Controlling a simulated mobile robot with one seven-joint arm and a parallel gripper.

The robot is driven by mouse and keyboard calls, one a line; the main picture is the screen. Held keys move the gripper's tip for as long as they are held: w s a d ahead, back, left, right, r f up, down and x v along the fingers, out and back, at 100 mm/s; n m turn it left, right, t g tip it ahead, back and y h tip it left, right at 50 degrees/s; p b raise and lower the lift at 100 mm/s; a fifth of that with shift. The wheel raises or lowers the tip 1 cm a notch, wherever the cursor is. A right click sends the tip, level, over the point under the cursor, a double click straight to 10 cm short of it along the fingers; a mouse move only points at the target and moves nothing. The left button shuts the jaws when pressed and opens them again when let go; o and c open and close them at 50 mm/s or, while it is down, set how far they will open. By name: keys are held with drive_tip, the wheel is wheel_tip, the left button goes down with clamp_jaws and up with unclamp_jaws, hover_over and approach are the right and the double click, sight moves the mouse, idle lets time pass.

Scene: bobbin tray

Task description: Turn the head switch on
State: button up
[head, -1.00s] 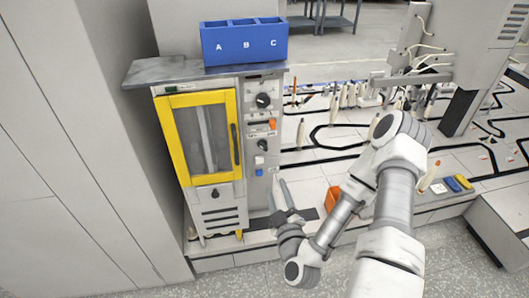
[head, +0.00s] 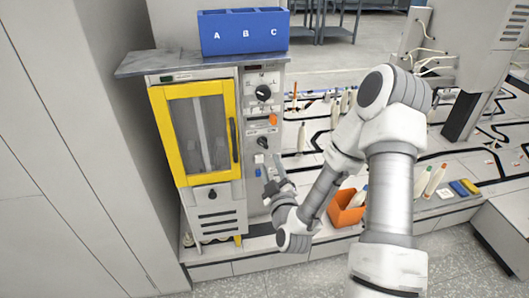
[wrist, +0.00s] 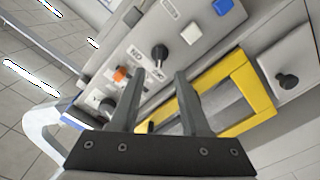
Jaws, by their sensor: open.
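The machine's control panel (head: 262,77) stands right of its yellow-framed door. It carries a large black knob (head: 263,92), an orange button (head: 273,119), a smaller black knob (head: 262,142), a white button (head: 259,158) and a blue button (head: 258,171). I cannot read which is labelled as the head switch. My gripper (head: 277,172) is in front of the panel's lower right side. In the wrist view my gripper (wrist: 160,72) is open and empty. Its fingers point toward the smaller black knob (wrist: 159,52), apparently short of it, with the orange button (wrist: 121,74) to the left.
The yellow door frame (wrist: 235,95) lies close to the right finger. A blue bin marked A B C (head: 243,32) stands on the machine's metal top (head: 170,62). An orange box (head: 345,208) with bobbins sits beside my arm. Tall grey panels (head: 60,150) flank the left.

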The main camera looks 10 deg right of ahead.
sight(264, 146)
drive_tip(key=w, duration=0.9)
drive_tip(key=shift+c, duration=0.3)
clamp_jaws()
